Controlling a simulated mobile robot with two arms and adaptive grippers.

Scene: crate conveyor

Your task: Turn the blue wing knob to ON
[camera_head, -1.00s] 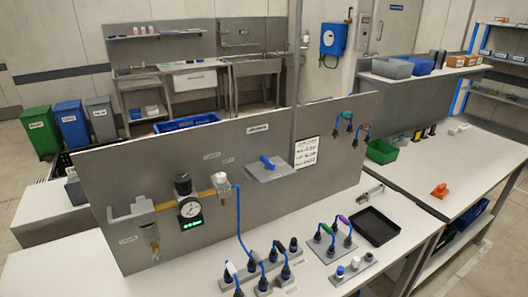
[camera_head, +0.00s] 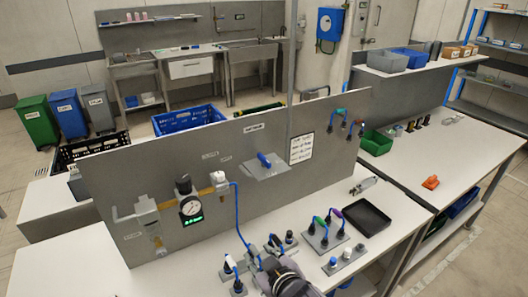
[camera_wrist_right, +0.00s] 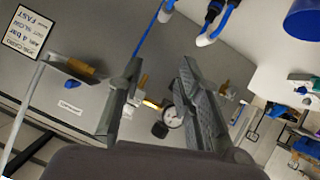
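The blue wing knob (camera_head: 264,160) sits on a grey plate (camera_head: 268,168) on the upright grey panel, just left of a white printed sign. In the right wrist view a small blue patch (camera_wrist_right: 72,84) left of the fingers appears to be this knob; its details are too small to read. My right gripper (camera_head: 276,268) is at the bottom of the head view, above the bench and well below and in front of the knob. In the wrist view its two fingers (camera_wrist_right: 158,85) stand apart with nothing gripped between them. My left gripper is not in view.
A pressure gauge (camera_head: 190,207) and brass fittings are on the panel left of the knob. A black tray (camera_head: 361,216) lies to the right. The printed sign (camera_head: 302,148) is beside the knob.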

